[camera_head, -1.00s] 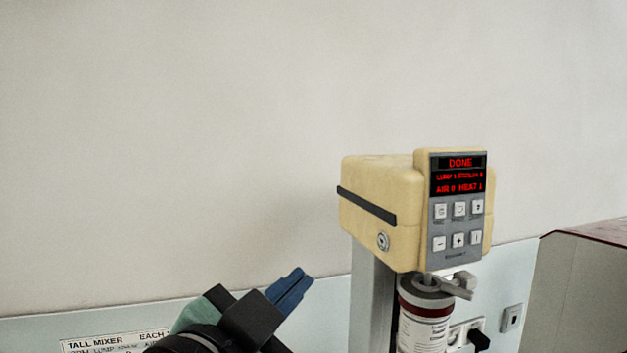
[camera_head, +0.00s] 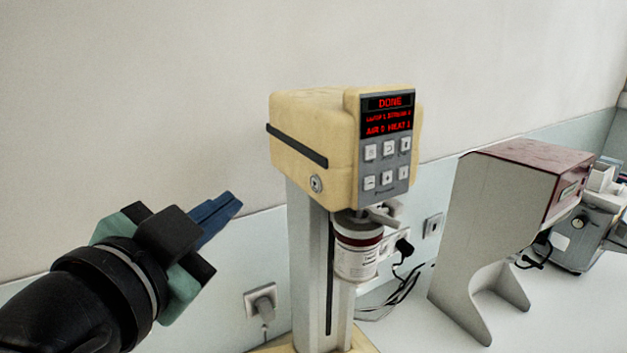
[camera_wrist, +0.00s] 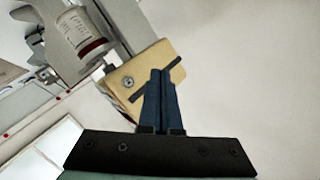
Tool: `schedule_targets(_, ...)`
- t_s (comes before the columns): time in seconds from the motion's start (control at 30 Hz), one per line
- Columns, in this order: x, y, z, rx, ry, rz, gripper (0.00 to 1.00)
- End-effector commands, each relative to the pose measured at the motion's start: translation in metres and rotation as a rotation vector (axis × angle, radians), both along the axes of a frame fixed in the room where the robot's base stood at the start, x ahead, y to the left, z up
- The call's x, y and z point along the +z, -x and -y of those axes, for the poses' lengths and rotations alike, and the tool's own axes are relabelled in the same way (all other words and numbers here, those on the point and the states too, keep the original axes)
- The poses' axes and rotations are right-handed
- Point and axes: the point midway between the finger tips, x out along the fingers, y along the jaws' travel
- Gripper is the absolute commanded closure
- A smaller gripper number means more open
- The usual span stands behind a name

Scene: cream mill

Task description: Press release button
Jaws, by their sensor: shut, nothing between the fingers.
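The mixer (camera_head: 310,130) is a cream head on a grey column, with a dark control panel at its front. Its red display (camera_head: 389,115) reads DONE on top. Several pale buttons (camera_head: 388,164) sit below the display; which one is the release button I cannot tell. A round silver lock-like part (camera_head: 316,184) is on the head's side. A white canister (camera_head: 357,252) with a dark red band hangs under the head. My gripper (camera_head: 237,203) is shut and empty, left of the head and apart from it. In the wrist view, my blue fingers (camera_wrist: 159,78) overlap the cream head (camera_wrist: 125,90).
A grey machine with a dark red top (camera_head: 510,200) stands to the right, with another device (camera_head: 585,235) beyond it. Wall sockets (camera_head: 261,300) and black cables (camera_head: 400,290) are near the column. The space between my gripper and the head is clear.

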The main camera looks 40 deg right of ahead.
Motion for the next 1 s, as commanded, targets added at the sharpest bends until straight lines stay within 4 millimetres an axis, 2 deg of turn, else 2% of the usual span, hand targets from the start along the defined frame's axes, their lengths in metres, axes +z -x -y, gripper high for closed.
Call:
schedule_targets(0.3,0.001,0.013,0.045,-0.004,0.000,0.001,1.00)
schedule_targets(0.5,0.000,0.018,0.065,-0.003,0.000,0.002,1.00)
schedule_targets(0.7,0.001,0.019,0.072,0.000,0.002,0.001,1.00)
schedule_targets(1.0,0.001,0.019,0.073,0.001,0.002,0.001,1.00)
